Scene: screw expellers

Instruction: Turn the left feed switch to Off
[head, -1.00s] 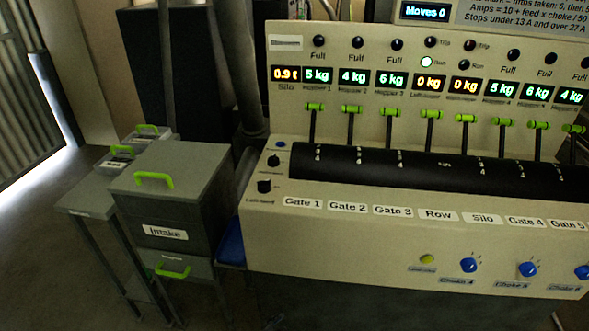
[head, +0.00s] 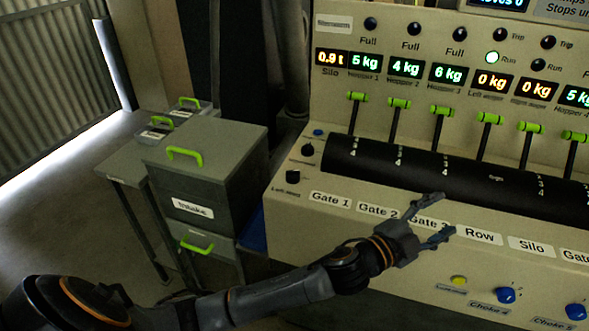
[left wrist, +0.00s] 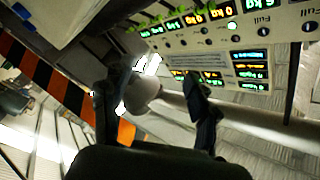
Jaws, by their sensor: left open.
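The left feed switch (head: 293,177) is a small black knob at the left end of the cream panel, with a "Left feed" label under it. Its exact setting is too small to read. My left gripper (head: 445,214) is open and empty in front of the panel, by the Gate 3 and Row labels, well to the right of the knob. In the left wrist view its two dark fingers (left wrist: 155,95) stand apart with nothing between them. The knob does not show clearly in that view. My right gripper is not in view.
Another black knob (head: 307,150) sits just above the left feed switch. Green-topped gate levers (head: 398,103) rise behind the black drum (head: 430,170). The grey Intake bin (head: 205,160) stands left of the panel. A yellow button (head: 459,281) and blue choke knobs (head: 506,295) line the lower front.

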